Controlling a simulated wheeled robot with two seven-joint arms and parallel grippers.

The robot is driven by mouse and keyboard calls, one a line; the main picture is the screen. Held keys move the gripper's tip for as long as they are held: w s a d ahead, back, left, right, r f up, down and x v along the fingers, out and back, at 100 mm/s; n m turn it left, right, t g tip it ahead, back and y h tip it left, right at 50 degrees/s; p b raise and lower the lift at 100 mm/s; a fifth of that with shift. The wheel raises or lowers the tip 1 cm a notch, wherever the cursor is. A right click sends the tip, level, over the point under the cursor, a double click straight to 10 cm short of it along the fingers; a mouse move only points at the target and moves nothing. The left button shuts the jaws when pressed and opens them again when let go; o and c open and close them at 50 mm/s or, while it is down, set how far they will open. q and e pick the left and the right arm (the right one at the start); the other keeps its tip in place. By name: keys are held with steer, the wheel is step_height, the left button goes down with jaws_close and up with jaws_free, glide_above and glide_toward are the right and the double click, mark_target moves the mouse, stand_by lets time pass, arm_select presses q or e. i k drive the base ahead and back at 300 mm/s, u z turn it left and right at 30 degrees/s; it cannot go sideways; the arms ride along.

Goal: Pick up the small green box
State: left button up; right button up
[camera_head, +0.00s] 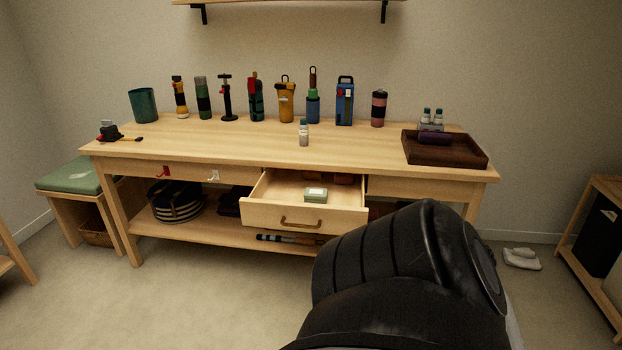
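The small green box (315,195) has a pale label on top. It sits inside the open middle drawer (275,212) of the wooden table, towards the drawer's front right. Brownish items lie deeper in the drawer, partly in the table's shadow. A black part of my own arm fills the lower right of the view, in front of and below the drawer. Neither of my grippers shows in the head view.
The wooden table (225,146) carries a row of bottles and tools at its back. A small bottle (303,133) stands above the drawer. A dark brown tray (460,158) is at the right end. A green-cushioned stool (72,177) stands left. Floor in front is clear at left.

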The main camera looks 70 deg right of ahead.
mark_target(312, 196)
steer(key=z, duration=0.8)
steer(key=i, duration=2.05)
steer(key=z, duration=1.3)
